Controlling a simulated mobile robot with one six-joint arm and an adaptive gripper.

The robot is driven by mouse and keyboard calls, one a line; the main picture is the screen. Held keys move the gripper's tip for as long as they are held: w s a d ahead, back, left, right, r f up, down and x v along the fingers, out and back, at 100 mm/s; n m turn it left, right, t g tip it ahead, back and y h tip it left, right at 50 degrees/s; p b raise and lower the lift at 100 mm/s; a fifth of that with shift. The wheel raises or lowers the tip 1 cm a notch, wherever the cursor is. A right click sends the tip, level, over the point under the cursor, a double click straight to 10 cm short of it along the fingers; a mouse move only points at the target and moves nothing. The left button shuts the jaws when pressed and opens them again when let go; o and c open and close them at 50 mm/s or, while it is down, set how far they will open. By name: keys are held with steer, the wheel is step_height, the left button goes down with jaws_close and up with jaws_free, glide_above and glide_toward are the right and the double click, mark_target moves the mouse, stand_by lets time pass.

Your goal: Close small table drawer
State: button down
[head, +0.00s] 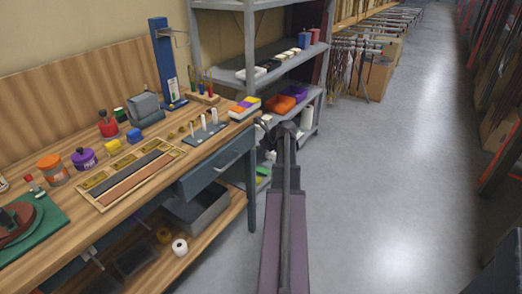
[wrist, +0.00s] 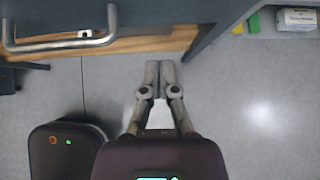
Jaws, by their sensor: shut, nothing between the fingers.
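The small table drawer (head: 213,173) is blue-grey and sits under the right end of the wooden workbench (head: 105,208). A metal bar handle (head: 227,162) is on its front. I cannot tell how far the drawer stands out. In the wrist view the handle (wrist: 62,43) is at the upper left. My gripper (wrist: 160,72) is shut and empty, pointing toward the bench, to the right of the handle and apart from it. In the head view my gripper (head: 264,124) is just off the bench's right end, partly hidden by my arm.
A grey open bin (head: 195,215) stands on the lower shelf beneath the drawer. A bench leg (head: 252,183) is at the right end. A grey metal rack (head: 250,45) with trays is behind. The floor (head: 390,190) to the right is clear.

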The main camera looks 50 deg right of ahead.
mark_target(242, 148)
steer(key=w, duration=0.1)
steer(key=w+f, duration=0.1)
steer(key=w, duration=0.1)
steer(key=w+b, duration=0.1)
steer(key=shift+w+a+f, duration=0.15)
steer(key=shift+f, duration=0.15)
steer(key=shift+w+a, duration=0.1)
steer(key=shift+w, duration=0.55)
